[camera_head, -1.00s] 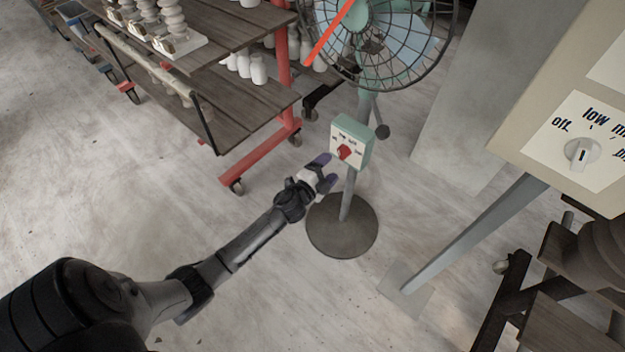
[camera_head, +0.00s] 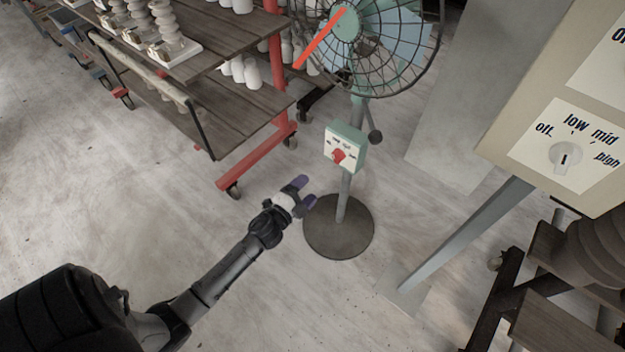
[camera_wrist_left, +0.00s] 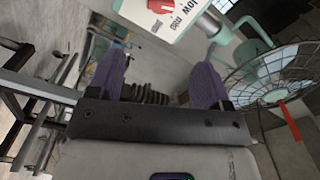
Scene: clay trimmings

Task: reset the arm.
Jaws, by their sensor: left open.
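My left arm (camera_head: 225,275) reaches in from the lower left in the head view. Its gripper (camera_head: 304,191) is open and empty, with purple fingertips, to the lower left of the fan's control box (camera_head: 345,147) and apart from it. The box is pale green with a white face and a red knob (camera_head: 338,156). In the left wrist view, the open gripper (camera_wrist_left: 160,82) shows two purple fingers, and the white face with the red knob (camera_wrist_left: 160,6) is beyond them at the top. My right gripper is not in view.
The green fan (camera_head: 345,25) stands on a round dark base (camera_head: 339,228). A red-framed wooden cart (camera_head: 215,100) with pottery is at upper left. A large beige panel (camera_head: 520,100) with an off-low-mid-high dial is at right. Bare floor lies at left.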

